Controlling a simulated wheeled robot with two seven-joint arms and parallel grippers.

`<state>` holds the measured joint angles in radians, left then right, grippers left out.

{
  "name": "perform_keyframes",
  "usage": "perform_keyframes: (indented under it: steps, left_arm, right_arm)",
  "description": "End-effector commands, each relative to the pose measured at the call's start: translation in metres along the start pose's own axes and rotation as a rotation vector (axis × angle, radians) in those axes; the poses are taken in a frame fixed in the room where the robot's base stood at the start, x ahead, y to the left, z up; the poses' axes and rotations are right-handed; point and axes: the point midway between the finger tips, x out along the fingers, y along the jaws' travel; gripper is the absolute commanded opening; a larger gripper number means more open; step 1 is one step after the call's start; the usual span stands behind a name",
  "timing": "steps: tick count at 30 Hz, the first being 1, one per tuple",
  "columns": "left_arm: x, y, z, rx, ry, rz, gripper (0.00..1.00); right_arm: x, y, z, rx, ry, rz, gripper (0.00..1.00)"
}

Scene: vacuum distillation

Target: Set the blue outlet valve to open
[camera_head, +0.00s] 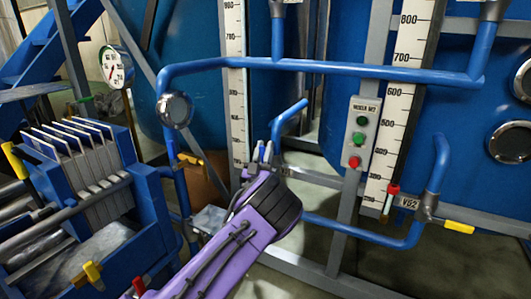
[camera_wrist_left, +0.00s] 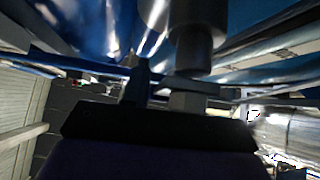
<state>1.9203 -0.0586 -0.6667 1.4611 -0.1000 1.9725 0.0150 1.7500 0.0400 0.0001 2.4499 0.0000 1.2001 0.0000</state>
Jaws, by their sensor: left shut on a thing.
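My left gripper (camera_head: 264,152) reaches in on a purple arm and is shut at the lower end of a short bent blue pipe (camera_head: 290,115). The blue outlet valve there is mostly hidden behind the gripper, and I cannot make out its handle or its angle. In the left wrist view the fingers (camera_wrist_left: 160,90) stand close to a dark round fitting (camera_wrist_left: 192,35); the picture is dark and blurred. My right gripper is not in view.
A second valve labelled V52 (camera_head: 428,207), with a yellow handle (camera_head: 459,227), is at the right. A button box (camera_head: 360,133) stands on a grey post. A long blue pipe (camera_head: 330,67) crosses above the gripper. A plate stack (camera_head: 75,155) stands at the left.

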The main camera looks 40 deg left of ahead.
Motion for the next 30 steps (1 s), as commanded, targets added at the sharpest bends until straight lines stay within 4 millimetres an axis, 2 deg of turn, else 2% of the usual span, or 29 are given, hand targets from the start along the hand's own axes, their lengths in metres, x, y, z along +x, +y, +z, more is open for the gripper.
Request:
perform_keyframes:
  steps: [8,9,10,20,25,30]
  left_arm:
    - [-0.003,0.0,0.003,0.0,-0.007,-0.002,0.0]
    - [-0.003,0.0,0.003,0.0,-0.007,-0.002,0.41]
    - [-0.003,0.0,0.003,0.0,-0.007,-0.002,0.49]
    - [0.003,0.001,-0.002,0.0,-0.002,-0.001,0.49]
    - [0.029,0.008,-0.03,0.0,-0.003,-0.002,0.49]
    - [0.034,0.03,-0.078,0.001,-0.007,0.001,0.49]
  right_arm:
    - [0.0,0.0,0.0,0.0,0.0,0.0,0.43]
    - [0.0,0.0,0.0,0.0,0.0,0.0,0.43]
    - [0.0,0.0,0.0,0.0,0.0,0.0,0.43]
    - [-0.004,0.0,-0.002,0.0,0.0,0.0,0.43]
    - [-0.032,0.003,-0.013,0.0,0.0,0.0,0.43]
    - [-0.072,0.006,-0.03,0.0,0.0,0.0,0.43]
